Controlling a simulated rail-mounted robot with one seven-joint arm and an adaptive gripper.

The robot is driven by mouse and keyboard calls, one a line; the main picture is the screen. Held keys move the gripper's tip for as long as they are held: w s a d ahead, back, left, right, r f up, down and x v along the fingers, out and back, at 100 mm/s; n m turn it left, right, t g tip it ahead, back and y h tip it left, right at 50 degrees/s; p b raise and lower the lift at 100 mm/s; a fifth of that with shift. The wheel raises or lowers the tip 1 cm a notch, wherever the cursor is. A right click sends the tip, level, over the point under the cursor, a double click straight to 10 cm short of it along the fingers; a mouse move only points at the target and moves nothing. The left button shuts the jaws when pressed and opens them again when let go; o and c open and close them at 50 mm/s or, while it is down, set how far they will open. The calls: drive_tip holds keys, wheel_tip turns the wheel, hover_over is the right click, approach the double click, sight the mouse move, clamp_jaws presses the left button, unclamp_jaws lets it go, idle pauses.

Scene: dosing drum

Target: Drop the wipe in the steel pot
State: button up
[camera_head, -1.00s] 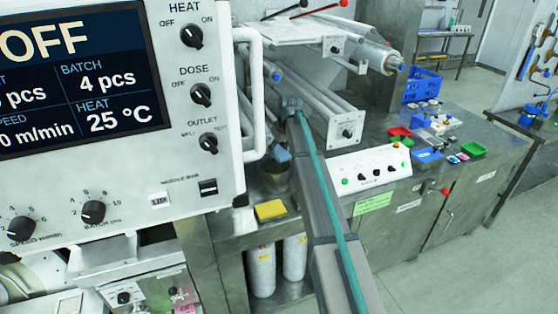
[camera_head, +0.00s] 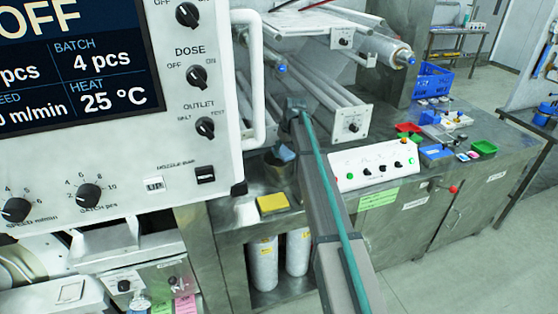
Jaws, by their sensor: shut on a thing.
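The blue wipe (camera_head: 286,153) shows as a small patch at the mouth of the dark steel pot (camera_head: 280,172), left of my arm. My gripper (camera_head: 289,145) is at the far end of my long grey arm and is shut on the wipe. Its fingers are small and mostly hidden, so their outline is unclear. The pot stands on the steel bench behind a yellow pad. My arm covers the area to its right, and I cannot tell whether the wipe touches the pot's rim.
A yellow pad (camera_head: 272,204) lies in front of the pot. A white control panel (camera_head: 190,130) with a tubular handle (camera_head: 258,80) stands close on the left. Rollers (camera_head: 320,95) rise behind the arm. A white switch box (camera_head: 375,164) sits on the bench at right.

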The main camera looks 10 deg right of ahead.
drive_tip(key=shift+f, duration=0.1)
drive_tip(key=o, duration=1)
drive_tip(key=v, duration=1.2)
